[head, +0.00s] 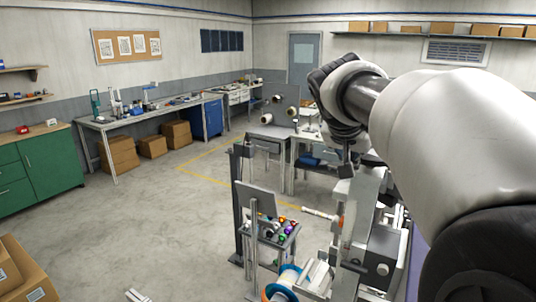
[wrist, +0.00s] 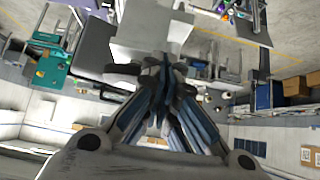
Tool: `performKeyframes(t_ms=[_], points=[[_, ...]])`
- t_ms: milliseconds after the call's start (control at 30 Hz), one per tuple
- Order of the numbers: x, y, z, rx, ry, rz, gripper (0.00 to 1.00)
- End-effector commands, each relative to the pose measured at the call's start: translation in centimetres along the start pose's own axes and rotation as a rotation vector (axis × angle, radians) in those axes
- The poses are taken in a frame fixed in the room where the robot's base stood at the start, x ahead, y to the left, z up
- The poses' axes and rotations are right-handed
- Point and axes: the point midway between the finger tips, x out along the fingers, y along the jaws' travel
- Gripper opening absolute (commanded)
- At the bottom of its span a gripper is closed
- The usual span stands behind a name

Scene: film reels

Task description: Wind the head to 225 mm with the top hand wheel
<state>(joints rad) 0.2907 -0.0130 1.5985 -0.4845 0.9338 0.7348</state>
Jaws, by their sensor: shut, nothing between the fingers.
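My gripper (head: 346,170) hangs from my wrist over the top of a pale upright machine (head: 352,200) at the right of centre in the head view. In the wrist view my gripper (wrist: 165,72) has its fingers together and empty, in front of a pale grey block (wrist: 150,35). I cannot tell whether the fingertips touch the block. I cannot make out the top hand wheel in either view; my gripper and arm cover part of the machine's top. No height scale or reading is legible.
A stand with a tray of coloured pieces (head: 283,232) is left of the machine. A blue-rimmed reel (head: 284,282) is low in front. My arm blocks much of the right side. Open floor (head: 150,215) lies to the left, with a green cabinet (head: 45,170) beyond.

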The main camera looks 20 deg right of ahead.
Motion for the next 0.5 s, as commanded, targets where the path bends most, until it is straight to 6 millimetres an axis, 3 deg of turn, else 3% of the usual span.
performKeyframes(t_ms=[167, 500], points=[[-0.1, 0.3, -0.1, 0.001, 0.002, 0.000, 0.00], [0.1, 3.0, -0.5, 0.002, 0.004, 0.001, 0.00]])
